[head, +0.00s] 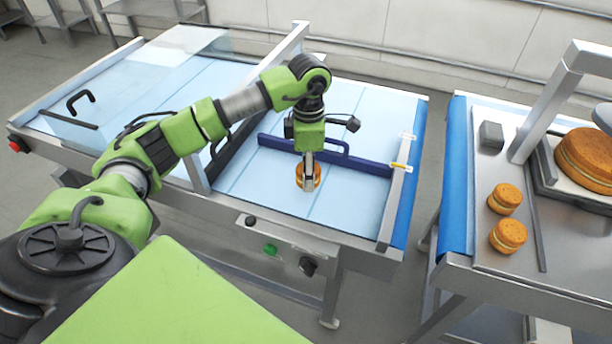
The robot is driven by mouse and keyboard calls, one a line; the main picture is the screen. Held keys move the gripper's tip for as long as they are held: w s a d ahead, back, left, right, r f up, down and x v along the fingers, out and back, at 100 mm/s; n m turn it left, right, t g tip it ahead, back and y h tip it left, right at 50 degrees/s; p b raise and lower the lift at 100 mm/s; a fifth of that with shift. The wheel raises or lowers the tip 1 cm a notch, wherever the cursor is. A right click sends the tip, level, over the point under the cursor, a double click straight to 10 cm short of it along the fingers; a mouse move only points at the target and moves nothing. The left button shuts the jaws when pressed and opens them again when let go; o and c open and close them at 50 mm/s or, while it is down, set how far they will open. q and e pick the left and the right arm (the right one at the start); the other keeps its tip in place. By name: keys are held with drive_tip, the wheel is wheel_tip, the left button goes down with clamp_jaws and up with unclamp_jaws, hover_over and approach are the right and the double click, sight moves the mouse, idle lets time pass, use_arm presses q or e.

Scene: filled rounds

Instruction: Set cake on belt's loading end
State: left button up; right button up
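A small orange-brown cake (299,177) with a pale filling is on or just above the light blue belt (345,200), in front of the dark blue bar. My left gripper (308,184) points straight down at it. Its near finger covers the middle of the cake, and the far finger is hidden, so I cannot tell whether it grips the cake. Two more small cakes, a farther one (505,199) and a nearer one (508,236), stand on the steel table at the right. My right gripper is not in view.
A dark blue bar with a handle (350,162) crosses the belt behind the cake. A metal frame and clear cover stand to the left. The steel table (515,272) holds a grey block (491,136) and a large cake (588,157). A floor gap separates table and belt.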

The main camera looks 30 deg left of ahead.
use_arm(q)
drive_tip(key=shift+w+a+f, duration=0.15)
drive_tip(key=shift+a+f, duration=0.05)
drive_tip(key=shift+f, duration=0.05)
drive_tip(key=f+p, duration=0.2)
drive_tip(key=f, duration=0.1)
drive_tip(key=shift+a, duration=0.3)
drive_tip(key=shift+f, duration=0.3)
drive_tip(key=shift+w+f, duration=0.1)
drive_tip(key=shift+f, duration=0.2)
drive_tip(key=o, duration=0.7)
drive_tip(key=shift+o, duration=0.2)
drive_tip(key=shift+r, duration=0.1)
